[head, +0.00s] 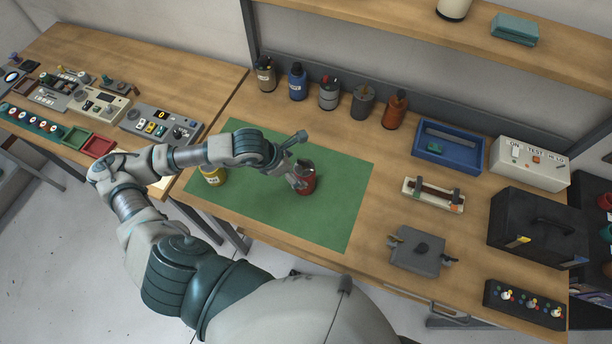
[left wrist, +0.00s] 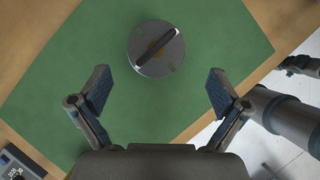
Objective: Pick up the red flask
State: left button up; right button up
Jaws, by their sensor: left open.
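The red flask (head: 307,182) stands upright on the green mat (head: 342,205) on the workbench. In the left wrist view I see a round grey top with a dark bar handle (left wrist: 156,48), which appears to be this flask from above. My left gripper (head: 296,162) is right beside the flask in the head view and hides part of it. In the left wrist view its two fingers (left wrist: 158,92) are spread wide with nothing between them. The round top lies just beyond the fingertips, roughly centred. My right gripper is not seen.
A yellow container (head: 214,176) stands on the mat near my left forearm. Several canisters, including a blue one (head: 297,82) and a rust-coloured one (head: 395,109), line the back. A blue tray (head: 447,146) and grey device (head: 417,251) are to the right. The mat's right part is clear.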

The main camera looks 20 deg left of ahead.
pick_arm(q)
jog(key=shift+w+a+f, duration=0.1)
jog(key=shift+w+f, duration=0.15)
jog(key=shift+f, duration=0.35)
jog(key=p+x, duration=0.1)
jog(key=x, duration=0.3)
jog(key=shift+w+f+p, duration=0.1)
jog(key=shift+w+p, duration=0.2)
jog(key=shift+w+d+f, duration=0.1)
jog(key=shift+d+f, duration=0.05)
jog(key=shift+d, duration=0.25)
jog(key=shift+c, duration=1.4)
jog(key=c, duration=1.2)
jog(key=shift+a, duration=0.25)
jog(key=shift+c, duration=0.4)
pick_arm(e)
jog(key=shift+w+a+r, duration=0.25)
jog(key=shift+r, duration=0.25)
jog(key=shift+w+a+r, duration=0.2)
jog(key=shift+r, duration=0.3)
